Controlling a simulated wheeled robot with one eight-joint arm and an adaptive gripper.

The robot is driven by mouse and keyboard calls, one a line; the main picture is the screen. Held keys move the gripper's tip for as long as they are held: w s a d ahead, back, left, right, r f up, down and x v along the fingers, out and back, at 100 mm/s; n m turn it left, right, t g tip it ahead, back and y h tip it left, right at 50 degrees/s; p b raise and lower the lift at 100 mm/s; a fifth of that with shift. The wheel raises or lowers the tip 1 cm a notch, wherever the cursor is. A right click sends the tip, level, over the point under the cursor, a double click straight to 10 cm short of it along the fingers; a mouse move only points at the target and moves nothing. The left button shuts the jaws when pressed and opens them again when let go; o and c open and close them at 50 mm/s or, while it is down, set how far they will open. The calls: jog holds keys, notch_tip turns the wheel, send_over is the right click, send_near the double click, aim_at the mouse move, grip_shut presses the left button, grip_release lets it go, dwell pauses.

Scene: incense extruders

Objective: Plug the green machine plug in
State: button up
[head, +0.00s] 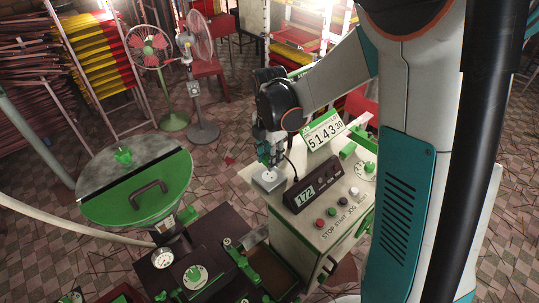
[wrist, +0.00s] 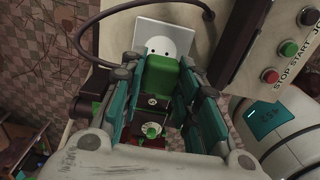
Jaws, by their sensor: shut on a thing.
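The green plug (wrist: 172,75) is between the two teal fingers of my gripper (wrist: 167,84), which is shut on it. A square white socket plate (wrist: 187,25) with a round white face shows just beyond the plug in the wrist view. Dark holes show on that face above the plug's edge. I cannot tell whether the plug touches the face. In the head view my gripper (head: 269,152) points down, close above the socket plate (head: 268,181) on the near left corner of the cream machine top. The plug is hard to make out there.
A dark counter box (head: 313,187) reading 172 stands right of the socket, with a black cable by it. Start and stop buttons (head: 331,211) lie in front. A green-lidded drum (head: 139,185) and a dark machine (head: 213,236) stand left.

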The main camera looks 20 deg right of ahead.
aim_at(270, 176)
jog(key=shift+f+b, duration=1.25)
jog(key=shift+f, duration=1.05)
jog(key=shift+b, duration=0.5)
dwell(0.5)
jog(key=shift+f+b, duration=0.5)
jog(key=shift+f, duration=0.05)
jog(key=o, duration=1.1)
notch_tip(270, 176, up, 12)
